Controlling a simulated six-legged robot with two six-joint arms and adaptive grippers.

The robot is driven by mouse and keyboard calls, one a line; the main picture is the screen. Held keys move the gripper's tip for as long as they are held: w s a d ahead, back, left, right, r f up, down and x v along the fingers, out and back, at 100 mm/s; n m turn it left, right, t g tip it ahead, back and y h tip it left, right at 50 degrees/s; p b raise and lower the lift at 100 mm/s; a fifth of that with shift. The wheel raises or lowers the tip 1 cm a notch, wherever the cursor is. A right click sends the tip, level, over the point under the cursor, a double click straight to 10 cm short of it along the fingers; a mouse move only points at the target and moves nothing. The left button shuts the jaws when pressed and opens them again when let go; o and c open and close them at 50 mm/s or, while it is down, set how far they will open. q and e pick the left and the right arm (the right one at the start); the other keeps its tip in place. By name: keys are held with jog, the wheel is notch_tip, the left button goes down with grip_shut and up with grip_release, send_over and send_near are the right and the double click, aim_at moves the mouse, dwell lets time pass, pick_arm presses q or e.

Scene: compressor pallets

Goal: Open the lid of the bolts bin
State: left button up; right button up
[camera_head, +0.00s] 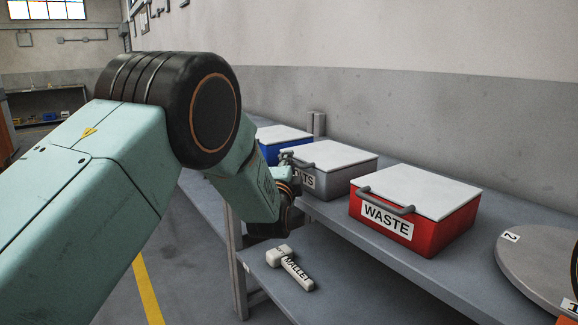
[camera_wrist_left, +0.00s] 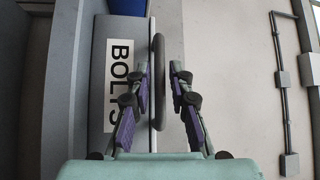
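The bolts bin (camera_head: 340,183) is grey with a pale lid (camera_head: 335,156), which lies flat and shut. My arm covers part of its label in the head view. My left gripper (camera_head: 287,160) is at the bin's front. In the left wrist view its two fingers (camera_wrist_left: 160,68) are apart, with the bin's dark handle (camera_wrist_left: 159,80) between them. The left finger looks very near the handle; I cannot tell if it touches. My right gripper is not in view.
A red WASTE bin (camera_head: 435,233) stands to the right on the grey bench, and a blue bin (camera_head: 272,142) to the left. A round numbered plate (camera_head: 530,265) is at far right. A wall rises behind.

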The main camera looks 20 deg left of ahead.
pick_arm(q)
jog(key=shift+w, duration=0.55)
jog(key=shift+a, duration=0.1)
jog(key=shift+c, duration=0.5)
grip_shut()
jog(key=shift+r, duration=0.1)
